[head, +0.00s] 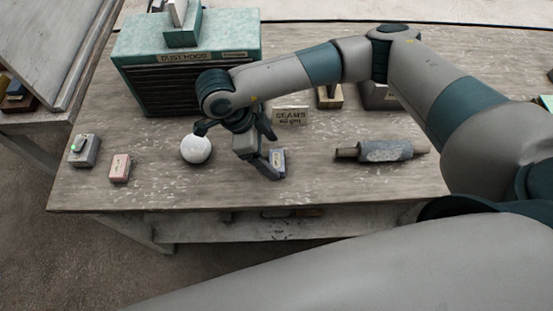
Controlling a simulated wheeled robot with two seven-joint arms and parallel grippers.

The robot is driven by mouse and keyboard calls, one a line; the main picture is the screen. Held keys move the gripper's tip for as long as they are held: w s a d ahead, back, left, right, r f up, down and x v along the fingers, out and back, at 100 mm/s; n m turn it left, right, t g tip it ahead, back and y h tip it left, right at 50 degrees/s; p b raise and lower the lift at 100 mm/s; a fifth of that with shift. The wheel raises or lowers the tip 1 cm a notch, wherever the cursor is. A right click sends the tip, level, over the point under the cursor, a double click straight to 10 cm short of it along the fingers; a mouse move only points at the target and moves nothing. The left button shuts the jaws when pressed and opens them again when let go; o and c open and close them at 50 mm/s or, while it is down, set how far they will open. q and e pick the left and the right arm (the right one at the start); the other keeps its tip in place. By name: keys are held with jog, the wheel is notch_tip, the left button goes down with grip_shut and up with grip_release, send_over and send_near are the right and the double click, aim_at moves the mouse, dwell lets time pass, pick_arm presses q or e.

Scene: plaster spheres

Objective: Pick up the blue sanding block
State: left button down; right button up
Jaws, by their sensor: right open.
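The blue sanding block (278,161) is a small block with a pale face, standing on the worktable (215,185) near the middle. My right gripper (270,149) reaches over the table from the right and is open. One finger comes down at the block's left side and covers part of it; the other is above and behind it. I cannot tell whether a finger touches the block. Nothing shows held in the jaws. My left gripper is not in view.
A white plaster sphere (196,150) sits just left of my right gripper. A teal dust hood (130,52) stands behind, a small sign (291,116) behind the gripper, and a grey roller (386,150) to the right.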

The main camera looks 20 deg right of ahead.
aim_at(276, 160)
jog(key=x, duration=0.1)
jog(key=p+x, duration=0.1)
jog(key=shift+s+d+f, duration=0.15)
jog(key=shift+s+f, duration=0.1)
jog(key=shift+f, duration=0.05)
jog(key=shift+d+f+p, duration=0.1)
jog(key=shift+f+p, duration=0.2)
jog(key=shift+f, duration=0.15)
jog(key=c, duration=1.2)
